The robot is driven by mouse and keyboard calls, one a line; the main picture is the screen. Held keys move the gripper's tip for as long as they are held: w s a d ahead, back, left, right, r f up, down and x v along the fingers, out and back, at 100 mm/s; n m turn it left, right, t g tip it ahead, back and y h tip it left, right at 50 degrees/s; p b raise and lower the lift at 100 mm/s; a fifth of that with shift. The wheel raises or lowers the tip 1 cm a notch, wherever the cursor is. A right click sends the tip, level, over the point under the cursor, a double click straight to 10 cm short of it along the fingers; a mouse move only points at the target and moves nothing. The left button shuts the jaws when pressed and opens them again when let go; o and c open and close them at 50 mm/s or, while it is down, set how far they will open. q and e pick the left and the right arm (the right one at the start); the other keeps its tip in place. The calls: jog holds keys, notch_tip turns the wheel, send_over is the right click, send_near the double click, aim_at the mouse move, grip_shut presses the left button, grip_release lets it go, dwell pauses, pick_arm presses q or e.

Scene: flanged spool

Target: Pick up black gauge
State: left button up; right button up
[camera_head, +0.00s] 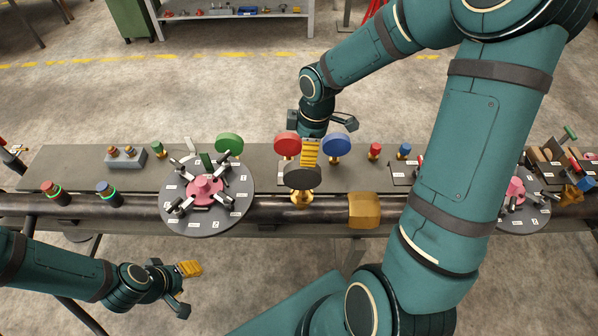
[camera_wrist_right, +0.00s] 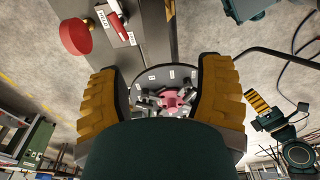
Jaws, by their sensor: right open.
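The black gauge (camera_head: 302,177), a dark round disc on a brass base, stands on the dark pipe at the middle of the bench in the head view. My right gripper (camera_head: 310,152) reaches down just behind it, its yellow finger showing directly above the disc in the picture; whether they touch I cannot tell. In the right wrist view the two yellow fingers (camera_wrist_right: 161,85) are wide apart. A dark teal shape fills the lower middle there, and I cannot make out the black gauge. My left gripper (camera_head: 188,270) hangs in front of the bench at lower left, seen side-on.
A red gauge (camera_head: 287,144) and a blue gauge (camera_head: 336,145) flank my right gripper closely. A green gauge (camera_head: 230,143) stands farther left, behind a round plate (camera_head: 236,207) with a pink hub.

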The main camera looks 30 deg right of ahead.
aim_at(302, 173)
jog(key=f, duration=0.4)
jog(key=shift+a+f, duration=0.2)
jog(key=shift+f, duration=0.2)
jog(key=shift+w+a+f+b, duration=0.1)
jog(key=shift+w+f+b, duration=0.05)
jog(key=shift+f, duration=0.85)
jog(key=shift+w+a+f+b, duration=0.1)
jog(key=shift+w+f+b, duration=0.1)
jog(key=shift+f, duration=0.8)
jog(key=shift+w+a+f+b, duration=0.1)
jog(key=shift+f+b, duration=0.05)
jog(key=shift+f, duration=0.85)
grip_shut()
